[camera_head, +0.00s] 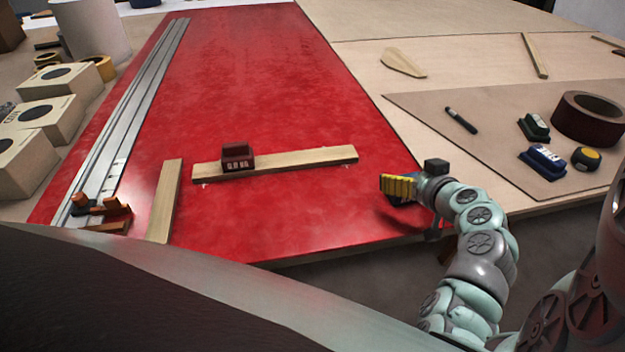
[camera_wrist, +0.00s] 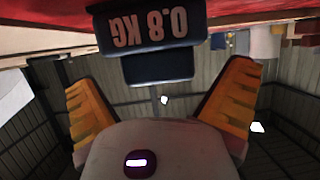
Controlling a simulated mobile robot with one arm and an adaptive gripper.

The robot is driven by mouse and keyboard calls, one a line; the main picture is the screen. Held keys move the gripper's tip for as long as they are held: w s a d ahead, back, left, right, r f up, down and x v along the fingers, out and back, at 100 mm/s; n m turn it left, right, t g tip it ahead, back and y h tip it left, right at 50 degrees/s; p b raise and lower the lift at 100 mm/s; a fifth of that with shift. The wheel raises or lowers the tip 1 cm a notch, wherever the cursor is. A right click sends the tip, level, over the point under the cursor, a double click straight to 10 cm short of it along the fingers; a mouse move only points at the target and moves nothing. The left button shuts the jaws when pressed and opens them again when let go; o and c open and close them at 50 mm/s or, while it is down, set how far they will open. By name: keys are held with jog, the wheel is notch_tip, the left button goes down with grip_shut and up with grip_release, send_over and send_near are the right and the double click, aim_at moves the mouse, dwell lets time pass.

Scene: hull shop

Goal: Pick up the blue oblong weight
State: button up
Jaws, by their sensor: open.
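My gripper (camera_head: 398,188) is open, with yellow fingers, low over the near right edge of the red panel. In the wrist view, a dark blue oblong weight (camera_wrist: 153,32), marked 0.8 KG and upside down in the picture, is just ahead of the open gripper (camera_wrist: 163,85), between and above the fingertips. Nothing shows gripped. In the head view, a little dark blue (camera_head: 402,202) shows beneath the yellow fingers, mostly hidden. Another blue oblong block with a white label (camera_head: 543,159) lies on the brown mat at the right.
The red panel (camera_head: 270,80) carries a dark red weight (camera_head: 237,158) on a wooden strip (camera_head: 310,160), and a metal rail (camera_head: 120,120). The panel's centre is clear.

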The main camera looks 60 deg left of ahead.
aim_at(407, 176)
jog(key=shift+a+f, duration=0.1)
jog(key=shift+a, duration=0.05)
jog(key=c, duration=1.4)
jog(key=shift+r, duration=0.25)
jog(key=shift+r, duration=0.9)
jog(key=shift+s+r, duration=0.4)
jog(key=shift+r, duration=0.45)
jog(key=s+r+p, duration=0.1)
jog(key=s+p, duration=0.1)
jog(key=s, duration=1.3)
jog(key=shift+a+r, duration=0.15)
jog(key=shift+a, duration=0.05)
